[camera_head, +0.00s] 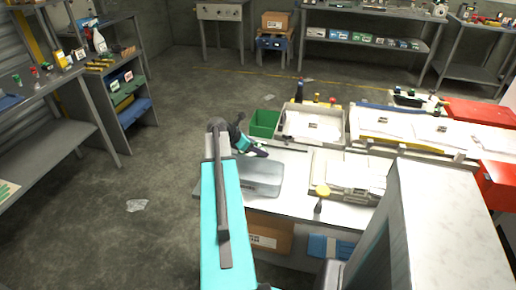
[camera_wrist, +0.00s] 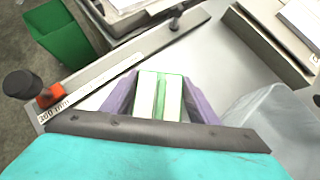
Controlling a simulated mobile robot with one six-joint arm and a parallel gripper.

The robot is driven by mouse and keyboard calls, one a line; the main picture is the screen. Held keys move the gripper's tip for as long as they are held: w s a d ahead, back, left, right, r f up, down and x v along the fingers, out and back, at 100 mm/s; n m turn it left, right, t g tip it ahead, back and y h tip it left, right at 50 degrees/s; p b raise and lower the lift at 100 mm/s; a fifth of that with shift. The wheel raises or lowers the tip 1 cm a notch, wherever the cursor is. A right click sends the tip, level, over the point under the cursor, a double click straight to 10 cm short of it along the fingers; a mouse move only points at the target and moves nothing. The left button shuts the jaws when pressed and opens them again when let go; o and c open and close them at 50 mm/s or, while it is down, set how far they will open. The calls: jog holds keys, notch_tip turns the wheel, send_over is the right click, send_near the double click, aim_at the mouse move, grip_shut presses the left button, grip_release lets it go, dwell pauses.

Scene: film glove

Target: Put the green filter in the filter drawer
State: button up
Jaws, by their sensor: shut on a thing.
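My gripper (camera_wrist: 160,85) has purple fingers and is shut on a small piece with white and green stripes, the green filter (camera_wrist: 161,96), in the wrist view. In the head view my gripper (camera_head: 262,153) is over the back left of the white worktable (camera_head: 291,166), and the filter is too small to make out there. A translucent grey box (camera_head: 262,178) lies in front of the gripper. It also shows at the right of the wrist view (camera_wrist: 268,122), apart from the fingers. I cannot tell which thing is the filter drawer.
A green bin (camera_head: 264,122) stands behind the table's left end. A ruler strip (camera_wrist: 95,92) and a black knob (camera_wrist: 22,84) are left of the fingers in the wrist view. Trays with white sheets (camera_head: 312,124) and a grey device (camera_head: 348,190) stand to the right.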

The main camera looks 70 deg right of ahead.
jog(key=o, duration=1.2)
jog(key=shift+f, duration=0.1)
jog(key=b+v, duration=0.1)
jog(key=v, duration=1.1)
jog(key=shift+b, duration=0.35)
jog(key=shift+a, duration=0.1)
